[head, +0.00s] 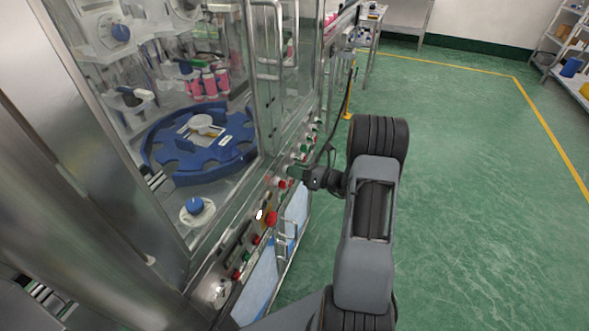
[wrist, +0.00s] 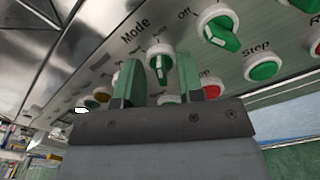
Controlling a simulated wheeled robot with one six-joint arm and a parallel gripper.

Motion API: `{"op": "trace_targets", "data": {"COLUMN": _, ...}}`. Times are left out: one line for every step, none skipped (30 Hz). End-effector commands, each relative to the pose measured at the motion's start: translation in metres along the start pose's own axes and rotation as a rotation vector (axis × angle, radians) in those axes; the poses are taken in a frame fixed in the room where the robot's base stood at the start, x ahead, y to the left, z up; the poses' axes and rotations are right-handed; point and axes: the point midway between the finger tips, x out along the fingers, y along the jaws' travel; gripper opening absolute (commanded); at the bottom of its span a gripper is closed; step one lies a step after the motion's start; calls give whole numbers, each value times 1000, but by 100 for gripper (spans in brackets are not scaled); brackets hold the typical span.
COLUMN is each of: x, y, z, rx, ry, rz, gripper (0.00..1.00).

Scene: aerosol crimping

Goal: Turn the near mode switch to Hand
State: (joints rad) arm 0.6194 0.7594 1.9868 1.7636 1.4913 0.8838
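A mode switch (wrist: 159,66) with a white ring and a green knob sits below the "Mode" label in the wrist view. Its knob points nearly up and down in the picture; the small lettering around it is too blurred to read for certain. My gripper (wrist: 157,74) is open, with one green finger showing on each side of the switch and nothing held. I cannot tell whether the fingers touch the knob. In the head view my gripper (head: 299,173) is at the machine's control panel, and the arm end hides the switch there.
A red emergency button (head: 271,218) and a handle (head: 287,243) are on the near panel. The green floor (head: 460,200) at right is clear.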

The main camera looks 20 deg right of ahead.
Motion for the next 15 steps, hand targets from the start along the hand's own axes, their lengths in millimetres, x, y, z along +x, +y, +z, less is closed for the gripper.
{"op": "trace_targets", "data": {"x": 4, "y": 0, "z": 0, "rx": 0, "ry": 0, "rz": 1, "gripper": 35}}
{"op": "trace_targets", "data": {"x": 5, "y": 0, "z": 0, "rx": 0, "ry": 0, "rz": 0, "gripper": 35}}
{"op": "trace_targets", "data": {"x": 6, "y": 0, "z": 0, "rx": 0, "ry": 0, "rz": 0, "gripper": 35}}
{"op": "trace_targets", "data": {"x": 7, "y": 0, "z": 0, "rx": 0, "ry": -1, "rz": 0, "gripper": 35}}
{"op": "trace_targets", "data": {"x": 7, "y": 0, "z": 0, "rx": 0, "ry": 0, "rz": -1, "gripper": 35}}
{"op": "trace_targets", "data": {"x": 8, "y": 0, "z": 0, "rx": 0, "ry": 0, "rz": -1, "gripper": 35}}
{"op": "trace_targets", "data": {"x": 8, "y": 0, "z": 0, "rx": 0, "ry": 0, "rz": -1, "gripper": 35}}
{"op": "trace_targets", "data": {"x": 8, "y": 0, "z": 0, "rx": 0, "ry": 0, "rz": -1, "gripper": 35}}
{"op": "trace_targets", "data": {"x": 8, "y": 0, "z": 0, "rx": 0, "ry": 0, "rz": -1, "gripper": 35}}
{"op": "trace_targets", "data": {"x": 8, "y": 0, "z": 0, "rx": 0, "ry": 0, "rz": -1, "gripper": 35}}
{"op": "trace_targets", "data": {"x": 8, "y": 0, "z": 0, "rx": 0, "ry": 0, "rz": -1, "gripper": 35}}
{"op": "trace_targets", "data": {"x": 8, "y": 0, "z": 0, "rx": 0, "ry": 0, "rz": -1, "gripper": 35}}
{"op": "trace_targets", "data": {"x": 8, "y": 0, "z": 0, "rx": 0, "ry": 0, "rz": -1, "gripper": 35}}
{"op": "trace_targets", "data": {"x": 8, "y": 0, "z": 0, "rx": 0, "ry": 0, "rz": -1, "gripper": 34}}
{"op": "trace_targets", "data": {"x": 8, "y": 0, "z": 0, "rx": 0, "ry": 0, "rz": -1, "gripper": 30}}
